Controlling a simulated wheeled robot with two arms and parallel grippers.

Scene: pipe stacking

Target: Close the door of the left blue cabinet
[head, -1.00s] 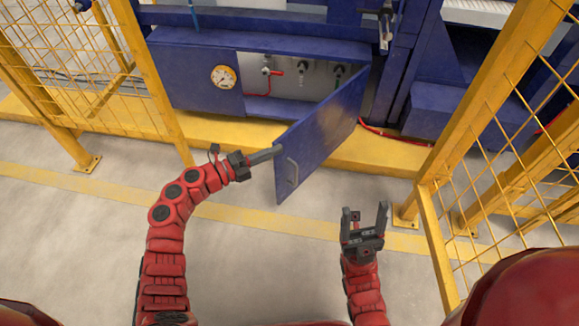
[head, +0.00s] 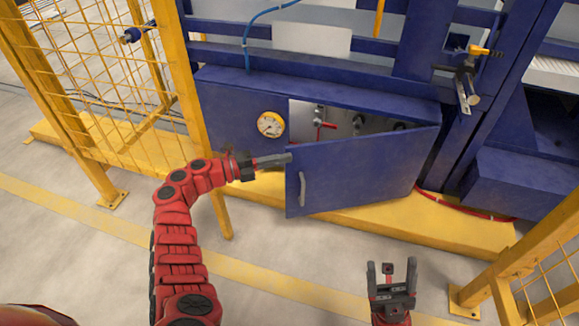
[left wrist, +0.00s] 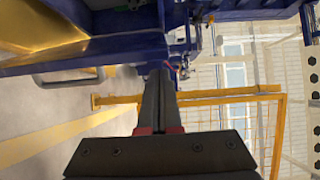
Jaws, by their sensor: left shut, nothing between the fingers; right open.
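The blue cabinet (head: 232,108) stands at the back, with a round gauge on its front left of the opening. Its blue door (head: 365,172) is partly open, hinged on the right, with a grey handle (head: 302,189) near its free left edge. My left gripper (head: 288,159) is shut and empty, its fingertips at the door's upper left edge; I cannot tell whether they touch it. In the left wrist view the shut fingers (left wrist: 160,88) point at blue surfaces. My right gripper (head: 391,272) is open and empty, in front of the door and low.
A yellow mesh fence (head: 95,60) stands at the left, with a post close to my left arm. Another yellow fence (head: 545,270) is at the right. A yellow plinth (head: 470,228) runs under the cabinet. The grey floor in front is clear.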

